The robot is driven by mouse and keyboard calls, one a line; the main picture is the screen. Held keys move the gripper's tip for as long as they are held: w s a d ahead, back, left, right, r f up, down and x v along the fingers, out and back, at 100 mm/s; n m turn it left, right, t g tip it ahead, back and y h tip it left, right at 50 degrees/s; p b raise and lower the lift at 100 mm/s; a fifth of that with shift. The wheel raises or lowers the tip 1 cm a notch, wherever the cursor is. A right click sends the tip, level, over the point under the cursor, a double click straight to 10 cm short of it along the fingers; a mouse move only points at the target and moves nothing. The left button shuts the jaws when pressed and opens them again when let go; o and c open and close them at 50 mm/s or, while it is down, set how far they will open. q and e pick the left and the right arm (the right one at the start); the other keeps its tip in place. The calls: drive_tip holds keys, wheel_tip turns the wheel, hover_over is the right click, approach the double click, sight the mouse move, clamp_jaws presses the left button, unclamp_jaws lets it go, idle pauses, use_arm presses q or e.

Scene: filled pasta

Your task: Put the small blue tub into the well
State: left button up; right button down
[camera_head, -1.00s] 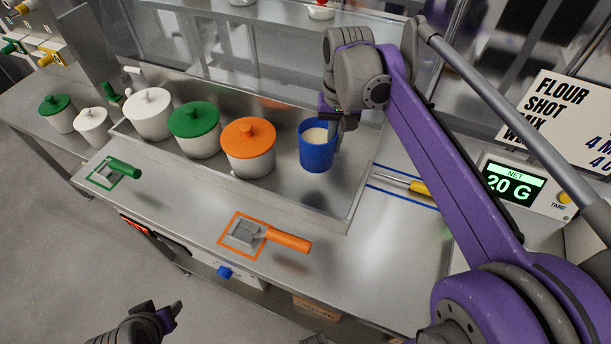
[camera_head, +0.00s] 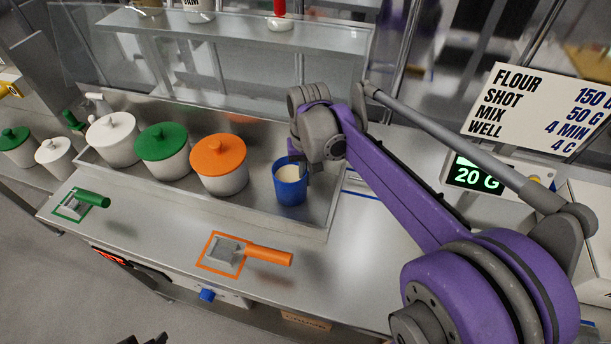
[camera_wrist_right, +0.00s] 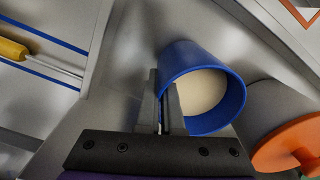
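The small blue tub (camera_head: 289,194), open at the top with pale contents, is inside the recessed steel well (camera_head: 326,213), right of the orange-lidded tub. I cannot tell whether its base touches the well floor. My right gripper (camera_head: 303,167) is at the tub's back right rim. In the right wrist view, its two fingers (camera_wrist_right: 164,108) straddle the wall of the blue tub (camera_wrist_right: 228,112), one inside and one outside, and look closed on it. Only dark tips of my left gripper (camera_head: 148,340) show at the bottom edge.
Orange-lidded (camera_head: 219,165), green-lidded (camera_head: 163,152) and white-lidded (camera_head: 113,132) tubs stand in a row left of it. An orange-handled scoop (camera_head: 255,252) and green-handled scoop (camera_head: 85,201) lie on the front counter. A scale display (camera_head: 474,177) reads 20 G.

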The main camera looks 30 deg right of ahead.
drive_tip(key=c, duration=1.1)
unclamp_jaws()
drive_tip(key=shift+f, duration=0.1)
wheel_tip(320, 180, up, 12)
drive_tip(key=shift+s+d+r+p, duration=0.1)
drive_tip(key=shift+r+p, duration=0.05)
drive_tip(key=shift+p, duration=0.45)
